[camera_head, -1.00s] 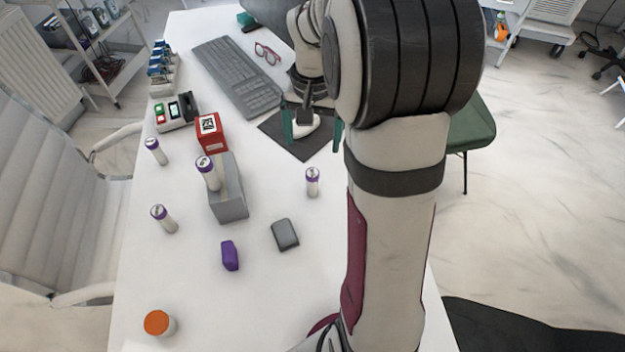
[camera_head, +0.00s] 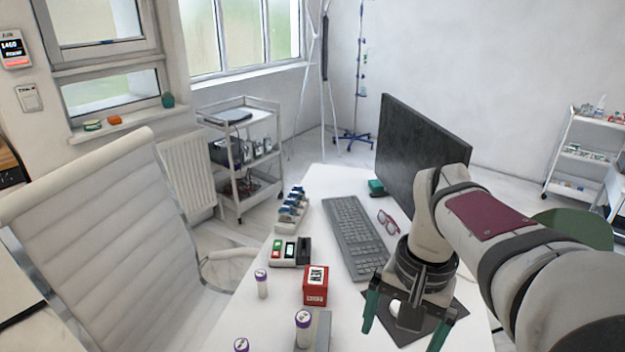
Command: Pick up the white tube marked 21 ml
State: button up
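Several white tubes with purple caps are in the head view. One tube (camera_head: 262,286) stands on the table left of the red box. Another tube (camera_head: 303,331) stands at the grey block (camera_head: 324,333), nearer to me. Only the top of a third tube (camera_head: 241,346) shows at the bottom edge. I cannot read the volume on any of them, so I cannot tell which is marked 21 ml. My gripper (camera_head: 401,337), with green fingers, is open. It is right of the tubes, over or in front of the dark mouse mat (camera_head: 443,301), with no tube between its fingers.
A red box (camera_head: 316,287), a device with coloured keys (camera_head: 290,252) and a rack of blue-topped items (camera_head: 291,210) stand behind the tubes. A keyboard (camera_head: 354,236), glasses (camera_head: 388,222) and a monitor (camera_head: 421,145) are farther back. A white mouse (camera_head: 396,308) lies on the mat. A chair (camera_head: 110,235) is at the left.

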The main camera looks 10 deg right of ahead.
jog(key=s+a+f+n, duration=0.1)
jog(key=s+a, duration=0.4)
jog(key=s, duration=0.1)
jog(key=shift+s+f+y, duration=0.25)
jog(key=shift+f+y, duration=0.05)
jog(key=shift+n+y, duration=0.3)
jog(key=shift+n, duration=0.3)
jog(key=s+a+f, duration=0.1)
jog(key=s, duration=0.2)
jog(key=s+a+f, duration=0.2)
jog(key=s, duration=0.1)
jog(key=s+a+f, duration=0.1)
jog(key=s, duration=0.2)
jog(key=shift+s+a+f, duration=0.15)
jog(key=shift+a+f, duration=0.2)
jog(key=shift+a, duration=0.05)
jog(key=shift+c, duration=0.2)
jog(key=c, duration=0.5)
